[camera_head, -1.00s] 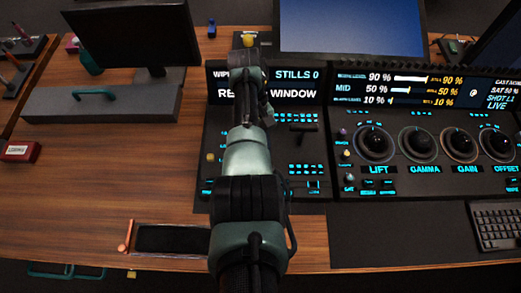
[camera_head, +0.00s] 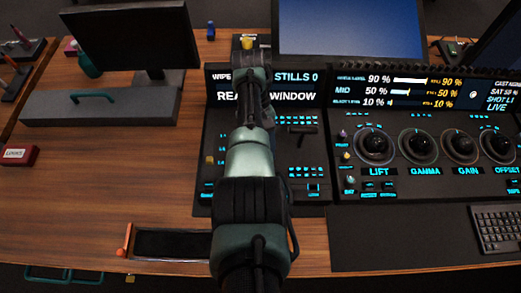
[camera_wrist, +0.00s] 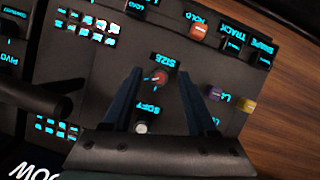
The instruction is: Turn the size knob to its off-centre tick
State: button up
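The size knob (camera_wrist: 159,77) is a small red knob on the dark panel in the wrist view, just by the SIZE label (camera_wrist: 164,60). My gripper (camera_wrist: 160,85) is open, with one dark blue finger on each side of the knob and a gap to both. I cannot tell how far above the panel the fingertips are. The knob's ticks are too small to make out. In the head view my arm (camera_head: 247,150) reaches over the left panel and hides the knob.
Near the fingers are a white knob (camera_wrist: 141,127) by the SOFT label, an orange knob (camera_wrist: 199,29), a purple knob (camera_wrist: 214,93) and a yellow knob (camera_wrist: 249,105). A dark lever (camera_wrist: 35,98) juts in at left. Trackballs (camera_head: 375,145) stand to the right of my arm.

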jog(key=b+v, duration=0.1)
jog(key=v, duration=1.2)
jog(key=shift+b, duration=0.35)
jog(key=shift+w, duration=0.1)
